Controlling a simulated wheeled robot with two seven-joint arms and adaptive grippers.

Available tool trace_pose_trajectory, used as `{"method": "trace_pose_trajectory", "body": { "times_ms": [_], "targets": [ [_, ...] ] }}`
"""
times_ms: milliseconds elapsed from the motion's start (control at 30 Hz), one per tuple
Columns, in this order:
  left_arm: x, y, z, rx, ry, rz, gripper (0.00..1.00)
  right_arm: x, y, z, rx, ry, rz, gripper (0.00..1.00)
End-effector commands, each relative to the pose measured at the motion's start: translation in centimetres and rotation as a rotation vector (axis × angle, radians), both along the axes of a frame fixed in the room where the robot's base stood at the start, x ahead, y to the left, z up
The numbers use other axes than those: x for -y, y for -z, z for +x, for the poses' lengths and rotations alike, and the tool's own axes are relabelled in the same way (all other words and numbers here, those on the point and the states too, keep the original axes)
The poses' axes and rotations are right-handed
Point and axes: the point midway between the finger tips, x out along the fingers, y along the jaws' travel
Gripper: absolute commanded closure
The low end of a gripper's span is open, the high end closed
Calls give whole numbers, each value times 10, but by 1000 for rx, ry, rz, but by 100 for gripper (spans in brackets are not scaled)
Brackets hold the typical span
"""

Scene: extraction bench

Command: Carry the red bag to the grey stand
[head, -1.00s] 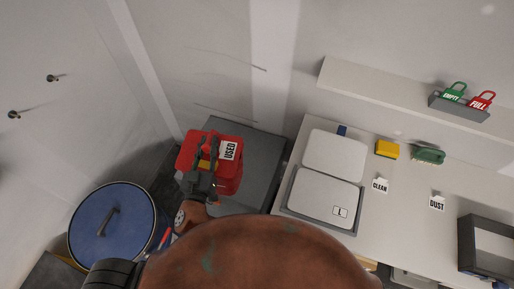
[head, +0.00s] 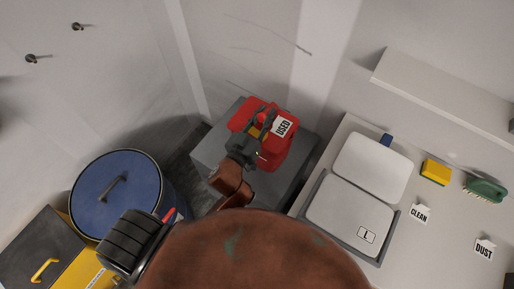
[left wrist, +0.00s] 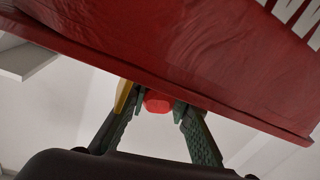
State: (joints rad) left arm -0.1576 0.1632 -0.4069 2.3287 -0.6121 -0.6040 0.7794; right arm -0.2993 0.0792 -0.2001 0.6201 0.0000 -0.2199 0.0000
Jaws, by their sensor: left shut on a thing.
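The red bag (head: 277,150) with a white USED label shows in the head view over the top of the grey stand (head: 215,152). I cannot tell whether it rests on the stand or hangs just above it. My left gripper (head: 254,133) is at the bag's left side, shut on a part of it. In the left wrist view the red bag (left wrist: 170,50) fills the upper part. There the fingers of my left gripper (left wrist: 158,103) close around a small red piece below the bag's edge. My right gripper is not in view.
A blue-lidded bin (head: 117,195) stands left of the stand, with a yellow and dark box (head: 45,250) in front. A white bench right of the stand holds a pale case (head: 350,217), a yellow block (head: 436,172) and a green brush (head: 485,187). A shelf (head: 440,88) is above.

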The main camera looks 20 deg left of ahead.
Motion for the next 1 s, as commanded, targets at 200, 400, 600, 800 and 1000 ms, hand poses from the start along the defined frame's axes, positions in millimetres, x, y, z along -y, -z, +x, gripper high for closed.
{"method": "trace_pose_trajectory", "body": {
  "times_ms": [200,400,600,800,1000],
  "targets": [
    [2,15,12,2,16,2,100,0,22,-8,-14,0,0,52],
    [-9,22,23,3,17,7,100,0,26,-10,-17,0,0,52],
    [-36,38,44,1,15,8,100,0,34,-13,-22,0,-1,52],
    [-67,56,69,0,15,8,100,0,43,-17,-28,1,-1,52],
    [-87,87,86,-2,16,5,100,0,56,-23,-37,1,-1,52]
  ]
}}
